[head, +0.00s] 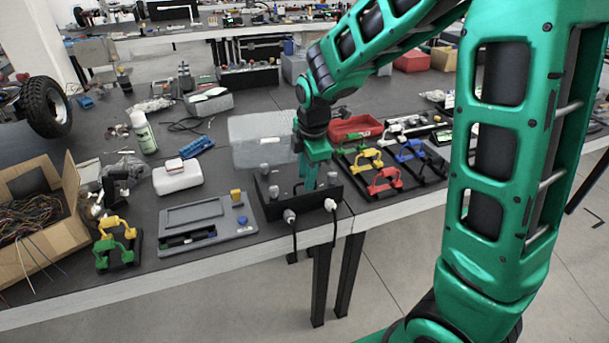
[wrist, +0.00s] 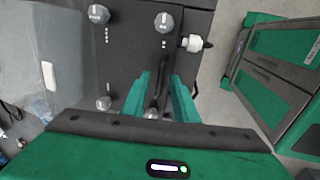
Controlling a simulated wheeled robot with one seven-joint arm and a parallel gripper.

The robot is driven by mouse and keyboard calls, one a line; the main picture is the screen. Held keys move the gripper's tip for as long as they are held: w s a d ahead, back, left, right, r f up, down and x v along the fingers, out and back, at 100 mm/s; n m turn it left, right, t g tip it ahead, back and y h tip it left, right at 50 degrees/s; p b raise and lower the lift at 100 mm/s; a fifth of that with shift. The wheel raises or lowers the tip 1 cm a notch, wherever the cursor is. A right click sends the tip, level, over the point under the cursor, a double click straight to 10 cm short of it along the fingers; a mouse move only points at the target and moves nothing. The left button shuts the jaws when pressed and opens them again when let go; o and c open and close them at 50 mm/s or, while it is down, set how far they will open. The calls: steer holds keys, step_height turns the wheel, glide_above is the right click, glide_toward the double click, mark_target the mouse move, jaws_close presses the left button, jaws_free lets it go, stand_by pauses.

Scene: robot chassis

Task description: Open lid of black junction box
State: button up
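The black junction box (head: 268,203) sits at the table's front edge, with grey knobs on its top face; that dark face also shows in the wrist view (wrist: 130,50). A large translucent lid (head: 262,140) stands raised behind the box, its face toward the front. It shows in the wrist view as a clear grey sheet (wrist: 65,40) at the left with a white mark. My gripper (head: 309,182) points down over the right part of the box, in front of the lid. In the wrist view its two green fingers (wrist: 162,80) are apart, with a dark strip and a knob visible between them.
Two white plugs (head: 331,204) with black cables stick out of the box's front. A grey panel case (head: 205,222) lies to the left. Racks with coloured handles (head: 385,182) and a red bin (head: 355,128) stand to the right.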

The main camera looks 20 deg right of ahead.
jaws_close()
steer(key=shift+w, duration=0.1)
stand_by(1.4)
